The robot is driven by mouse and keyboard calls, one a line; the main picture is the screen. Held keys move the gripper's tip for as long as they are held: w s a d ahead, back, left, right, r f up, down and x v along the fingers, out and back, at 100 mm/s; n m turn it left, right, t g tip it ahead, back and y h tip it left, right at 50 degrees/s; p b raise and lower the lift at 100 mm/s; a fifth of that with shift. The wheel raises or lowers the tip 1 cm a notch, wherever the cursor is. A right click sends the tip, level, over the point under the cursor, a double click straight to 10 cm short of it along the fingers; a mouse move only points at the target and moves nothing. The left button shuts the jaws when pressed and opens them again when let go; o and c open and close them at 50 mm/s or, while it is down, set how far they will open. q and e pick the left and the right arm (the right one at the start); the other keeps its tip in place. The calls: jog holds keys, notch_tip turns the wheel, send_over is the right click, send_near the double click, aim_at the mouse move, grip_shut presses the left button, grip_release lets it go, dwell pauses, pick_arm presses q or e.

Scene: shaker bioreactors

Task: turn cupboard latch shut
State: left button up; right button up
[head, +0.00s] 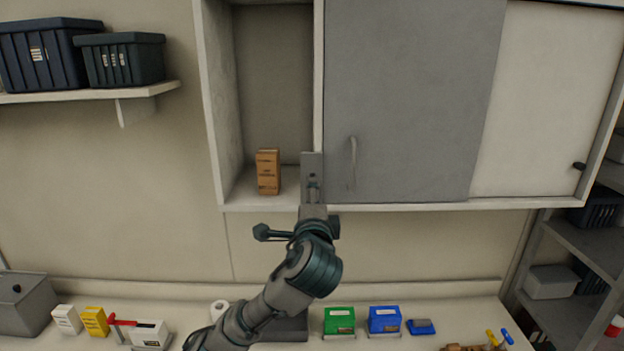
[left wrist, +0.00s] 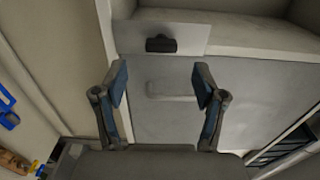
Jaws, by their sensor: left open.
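The cupboard has a grey door (head: 405,100) with a slim upright handle (head: 352,162). At the door's left edge, by the divider, is a grey latch plate (head: 311,162). In the left wrist view this plate (left wrist: 192,37) carries a dark knob (left wrist: 160,44), and the handle (left wrist: 172,90) shows as a pale bar. My left gripper (left wrist: 160,82) is open and empty, its two fingers apart in front of the door. In the wrist view the knob lies beyond the fingertips, not between them. In the head view my wrist hides the fingers and the lower latch. My right gripper is not in view.
The open compartment left of the door holds a brown box (head: 268,172). A pale panel (head: 540,100) with a dark knob (head: 579,166) is at right. Below, the bench carries a green box (head: 339,320), a blue box (head: 384,319) and other items. Dark bins (head: 122,60) sit on the left shelf.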

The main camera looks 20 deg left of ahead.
pick_arm(q)
jog(key=p+x, duration=0.2)
jog(key=x, duration=0.5)
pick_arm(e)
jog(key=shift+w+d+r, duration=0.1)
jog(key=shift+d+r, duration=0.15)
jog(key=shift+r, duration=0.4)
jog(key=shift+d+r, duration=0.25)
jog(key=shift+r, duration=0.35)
pick_arm(q)
jog(key=shift+c, duration=0.3)
jog(key=shift+f, duration=0.1)
jog(key=c, duration=1.1)
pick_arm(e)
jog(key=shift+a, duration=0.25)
